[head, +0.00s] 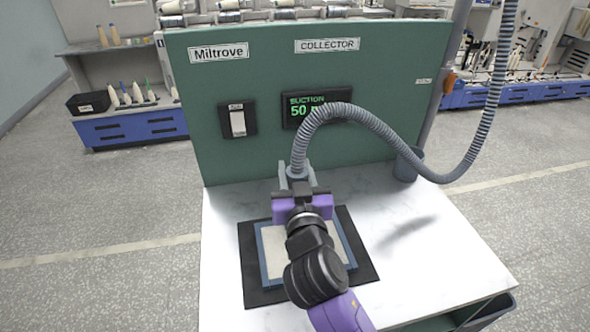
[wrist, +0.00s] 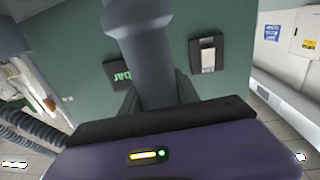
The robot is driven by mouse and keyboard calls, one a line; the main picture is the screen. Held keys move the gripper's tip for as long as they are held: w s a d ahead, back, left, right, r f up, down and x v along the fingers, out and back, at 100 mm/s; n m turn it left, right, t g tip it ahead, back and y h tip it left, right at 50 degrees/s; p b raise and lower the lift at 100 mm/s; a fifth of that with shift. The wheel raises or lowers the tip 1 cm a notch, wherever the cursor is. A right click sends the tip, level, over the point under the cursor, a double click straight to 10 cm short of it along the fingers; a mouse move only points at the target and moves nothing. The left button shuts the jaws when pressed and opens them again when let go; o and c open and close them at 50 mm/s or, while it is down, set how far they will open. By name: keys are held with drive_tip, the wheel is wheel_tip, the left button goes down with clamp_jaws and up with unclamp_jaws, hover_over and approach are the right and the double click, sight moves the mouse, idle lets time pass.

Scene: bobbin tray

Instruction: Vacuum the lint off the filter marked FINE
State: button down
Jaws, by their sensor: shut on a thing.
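My gripper (head: 298,187) is shut on the grey end of the vacuum hose (head: 375,122), above the far part of a framed filter. The hose end also shows between my fingers in the wrist view (wrist: 147,70). The filter (head: 266,272) has a blue frame and a pale panel, and lies on a black mat (head: 257,295) on the white table. My arm hides much of the filter. No FINE mark and no lint can be made out. I cannot tell whether the hose end touches the panel.
A green panel (head: 270,65) labelled COLLECTOR stands behind the table. It carries a switch (head: 238,121) and a display (head: 302,112) reading SUCTION 50, partly covered by the hose. A grey holder (head: 408,165) is at right. The white table (head: 440,255) is clear at right; a dark bin (head: 490,312) sits below its edge.

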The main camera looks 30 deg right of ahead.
drive_tip(key=shift+r, duration=0.1)
drive_tip(key=shift+r+p, duration=2.05)
drive_tip(key=shift+r, duration=0.85)
